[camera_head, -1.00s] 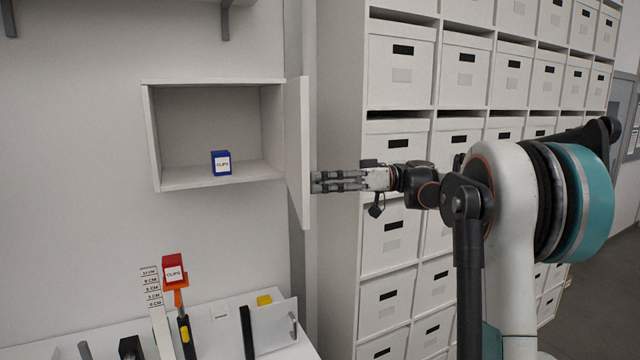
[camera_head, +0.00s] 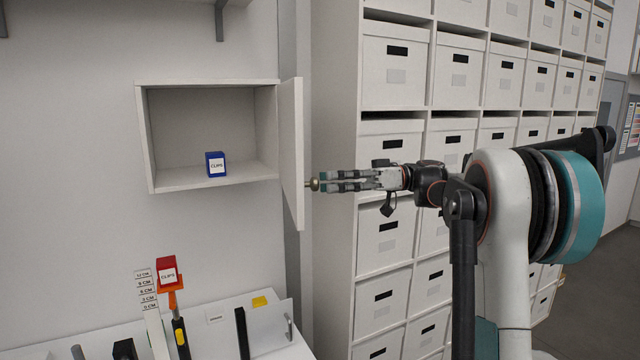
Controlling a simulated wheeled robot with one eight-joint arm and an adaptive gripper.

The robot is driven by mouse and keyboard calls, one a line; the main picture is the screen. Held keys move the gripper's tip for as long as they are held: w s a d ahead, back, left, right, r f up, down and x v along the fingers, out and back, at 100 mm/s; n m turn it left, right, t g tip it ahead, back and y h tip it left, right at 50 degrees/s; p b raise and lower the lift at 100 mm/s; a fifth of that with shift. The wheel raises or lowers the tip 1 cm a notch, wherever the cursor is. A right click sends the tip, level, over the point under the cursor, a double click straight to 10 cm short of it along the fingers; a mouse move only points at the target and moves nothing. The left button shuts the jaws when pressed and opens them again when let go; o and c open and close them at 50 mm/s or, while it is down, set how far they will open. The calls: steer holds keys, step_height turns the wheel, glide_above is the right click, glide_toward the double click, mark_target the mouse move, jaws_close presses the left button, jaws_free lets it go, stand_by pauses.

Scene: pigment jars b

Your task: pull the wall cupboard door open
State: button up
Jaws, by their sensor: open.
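The wall cupboard (camera_head: 207,84) is an open-fronted white box on the left wall. Its door (camera_head: 291,140) stands swung wide open at the cupboard's right side, seen nearly edge-on. A small round knob (camera_head: 314,184) shows on the door's right-hand face. My gripper (camera_head: 326,182) is open, its fingertips pointing left at the knob and very close to it. I cannot tell whether the fingers touch the knob. A blue box marked CLIPS (camera_head: 215,165) stands inside the cupboard.
Shelves of white storage boxes (camera_head: 395,65) rise behind my arm. Space between cupboard and worktop is clear.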

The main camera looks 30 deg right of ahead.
steer(key=shift+v, duration=1.5)
steer(key=shift+a, duration=0.1)
